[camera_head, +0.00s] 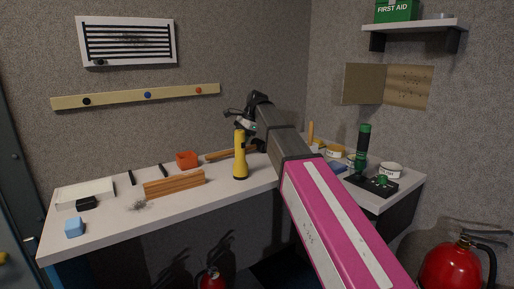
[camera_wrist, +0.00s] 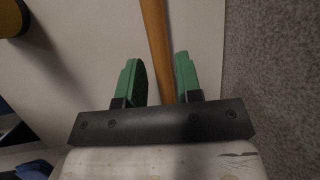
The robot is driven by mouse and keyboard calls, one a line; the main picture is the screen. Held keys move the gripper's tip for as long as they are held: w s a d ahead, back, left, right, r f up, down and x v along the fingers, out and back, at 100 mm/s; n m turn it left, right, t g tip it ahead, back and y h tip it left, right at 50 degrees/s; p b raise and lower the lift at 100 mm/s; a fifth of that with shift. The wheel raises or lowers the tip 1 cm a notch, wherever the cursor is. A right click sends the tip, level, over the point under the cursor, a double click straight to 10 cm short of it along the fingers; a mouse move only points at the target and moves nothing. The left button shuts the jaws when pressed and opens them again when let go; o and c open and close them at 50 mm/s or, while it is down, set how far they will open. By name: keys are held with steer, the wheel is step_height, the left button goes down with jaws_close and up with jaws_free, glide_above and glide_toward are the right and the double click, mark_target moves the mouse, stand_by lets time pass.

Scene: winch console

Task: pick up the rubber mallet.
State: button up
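In the wrist view the handle (camera_wrist: 154,35) runs between the two green fingers of my gripper (camera_wrist: 160,80), with a gap on each side. My gripper is open and also shows in the head view (camera_head: 240,121), seemingly above the bench. How far the fingers are above the handle I cannot tell. The mallet's head is not seen in the wrist view.
A yellow torch (camera_head: 240,160) stands upright just in front of the mallet. A green-and-black microscope-like stand (camera_head: 364,150) and several tins are on the right bench. The bench's front middle is clear.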

steer(key=x, duration=0.5)
steer(key=shift+s, duration=0.15)
jaws_close()
